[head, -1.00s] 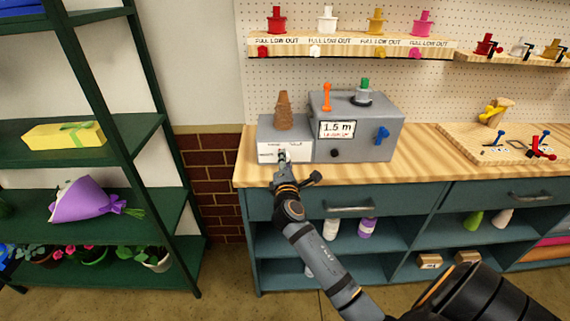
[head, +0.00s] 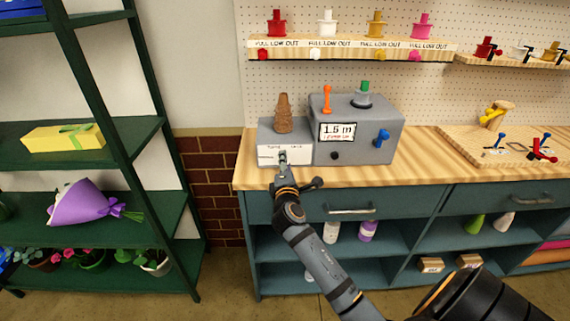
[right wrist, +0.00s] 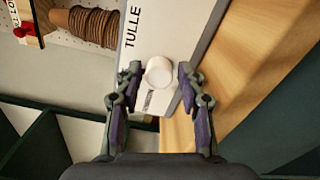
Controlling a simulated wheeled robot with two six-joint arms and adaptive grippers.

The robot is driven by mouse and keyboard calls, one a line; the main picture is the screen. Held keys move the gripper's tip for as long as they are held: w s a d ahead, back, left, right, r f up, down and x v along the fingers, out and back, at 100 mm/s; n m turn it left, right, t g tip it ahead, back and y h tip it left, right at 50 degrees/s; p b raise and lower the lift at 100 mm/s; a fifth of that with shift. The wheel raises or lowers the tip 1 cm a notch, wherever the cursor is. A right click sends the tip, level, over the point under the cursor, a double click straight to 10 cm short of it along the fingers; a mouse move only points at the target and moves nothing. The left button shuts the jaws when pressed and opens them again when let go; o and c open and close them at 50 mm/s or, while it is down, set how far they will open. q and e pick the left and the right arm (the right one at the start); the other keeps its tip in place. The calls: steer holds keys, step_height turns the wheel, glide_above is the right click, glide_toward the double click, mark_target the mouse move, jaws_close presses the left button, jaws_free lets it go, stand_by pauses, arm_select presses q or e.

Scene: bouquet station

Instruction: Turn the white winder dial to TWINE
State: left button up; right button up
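The winder (head: 285,134) is a grey box with a white front panel, at the left end of the wooden counter. My right gripper (head: 283,160) is in front of that panel and covers part of it. In the right wrist view the round white dial (right wrist: 159,72) sits between the fingertips of my right gripper (right wrist: 160,75). The fingers are spread on both sides of the dial, with narrow gaps visible. The word TULLE reads above the dial; a smaller label below it is partly covered. The dial's pointing direction cannot be told. My left gripper is not in view.
A brown cone spool (head: 284,113) stands on the winder. A grey machine (head: 352,135) with a "1.5 m" display, an orange lever and a blue knob stands close on the right. A green shelf (head: 140,130) stands left.

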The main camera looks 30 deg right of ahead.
steer(key=shift+o, duration=0.4)
steer(key=v, duration=1.2)
steer(key=shift+s, duration=0.1)
